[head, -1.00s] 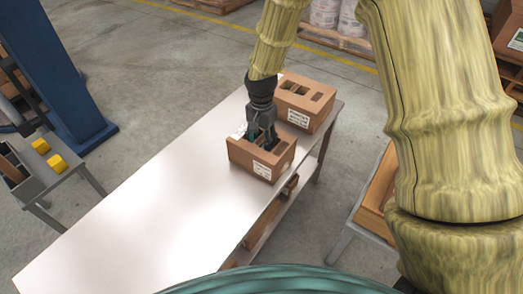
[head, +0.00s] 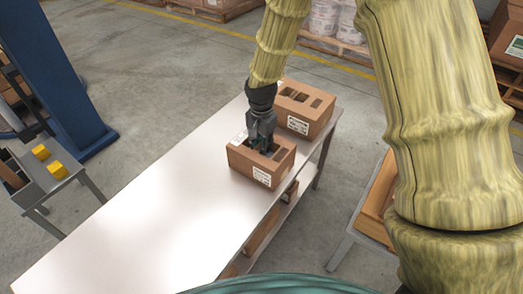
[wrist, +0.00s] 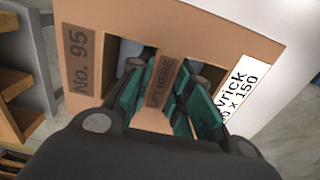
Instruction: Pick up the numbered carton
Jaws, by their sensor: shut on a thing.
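The numbered carton (head: 258,172) is a brown box with a white label on its side, resting on the pale metal table (head: 150,215). In the wrist view its top (wrist: 88,30) carries a "No. 95" mark, a white printed label and two openings. Between the openings runs a strip (wrist: 162,82) with a partly covered mark reading "HERE". My gripper (head: 264,148) points down into the openings. In the wrist view its green-padded fingers (wrist: 165,105) are shut on the strip, one on each side. The fingertips are hidden inside the carton.
A second brown carton (head: 304,104) with openings stands close behind at the table's far end. A grey stand with yellow blocks (head: 57,170) and a blue column (head: 55,75) are at left. A wooden box (head: 378,195) sits on a stand at right. The table's near part is clear.

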